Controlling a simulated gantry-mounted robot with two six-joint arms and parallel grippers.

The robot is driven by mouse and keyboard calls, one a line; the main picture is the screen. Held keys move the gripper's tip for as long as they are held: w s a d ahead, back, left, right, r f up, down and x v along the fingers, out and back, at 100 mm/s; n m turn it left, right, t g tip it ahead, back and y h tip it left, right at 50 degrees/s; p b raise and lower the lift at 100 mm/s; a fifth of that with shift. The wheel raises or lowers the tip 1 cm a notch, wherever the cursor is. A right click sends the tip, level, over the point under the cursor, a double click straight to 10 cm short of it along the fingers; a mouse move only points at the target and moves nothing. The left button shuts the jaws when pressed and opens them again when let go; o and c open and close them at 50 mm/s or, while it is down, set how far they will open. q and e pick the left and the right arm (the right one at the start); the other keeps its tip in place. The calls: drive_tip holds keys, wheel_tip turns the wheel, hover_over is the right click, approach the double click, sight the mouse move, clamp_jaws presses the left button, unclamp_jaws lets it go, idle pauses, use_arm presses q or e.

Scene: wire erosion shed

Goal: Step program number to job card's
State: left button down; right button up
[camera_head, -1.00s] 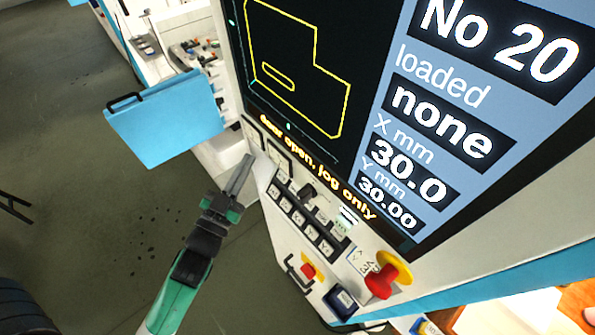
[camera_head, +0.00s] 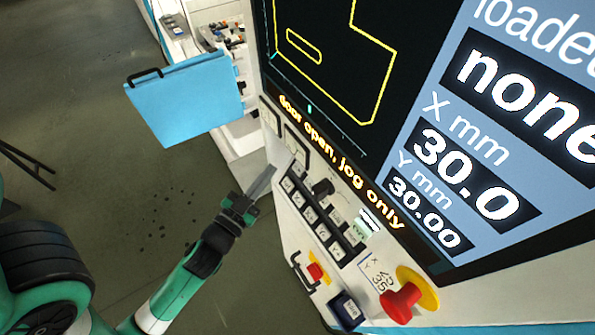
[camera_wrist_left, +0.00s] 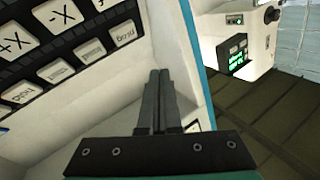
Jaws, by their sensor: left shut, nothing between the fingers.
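My left gripper (camera_head: 266,175) is shut and empty, its thin fingers pointing up at the left edge of the control panel (camera_head: 283,225). In the left wrist view its fingers (camera_wrist_left: 157,88) are together beside the key block (camera_wrist_left: 75,50). Keys there include one marked prog (camera_wrist_left: 124,33) and X jog keys. In the head view the key block (camera_head: 318,222) lies right of the gripper, apart from it. The screen (camera_head: 335,75) reads loaded none, X 30.0, Y 30.00 and "door open, jog only". The program number is out of frame. I cannot make out a job card.
A red knob on yellow (camera_head: 402,298), a smaller red switch (camera_head: 316,272) and a note (camera_head: 374,277) with handwriting are on the lower panel. A blue door (camera_head: 185,98) stands open at upper left. Floor (camera_head: 120,210) left of the panel is free.

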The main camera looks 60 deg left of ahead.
sight(299, 168)
use_arm(q)
drive_tip(key=shift+w+a+f+b, duration=0.1)
drive_tip(key=shift+w+f+b, duration=0.5)
drive_tip(key=shift+w, duration=0.25)
drive_tip(key=shift+w+a+f+b, duration=0.1)
drive_tip(key=shift+w+f+b, duration=0.45)
drive_tip(key=shift+w, duration=0.25)
drive_tip(key=shift+w+a+f+b, duration=0.1)
drive_tip(key=shift+w+f+b, duration=0.5)
drive_tip(key=shift+w, duration=0.25)
drive_tip(key=shift+f, duration=0.15)
drive_tip(key=shift+w+f, duration=0.15)
drive_tip(key=shift+w, duration=0.15)
drive_tip(key=shift+w+a+f+b, duration=0.1)
drive_tip(key=shift+w+f+b, duration=0.2)
drive_tip(key=shift+b, duration=0.3)
drive_tip(key=shift+s+r, duration=0.1)
drive_tip(key=shift+r, duration=0.05)
idle(0.5)
drive_tip(key=shift+s+r+p, duration=0.4)
drive_tip(key=shift+s+p, duration=0.1)
drive_tip(key=shift+p, duration=0.05)
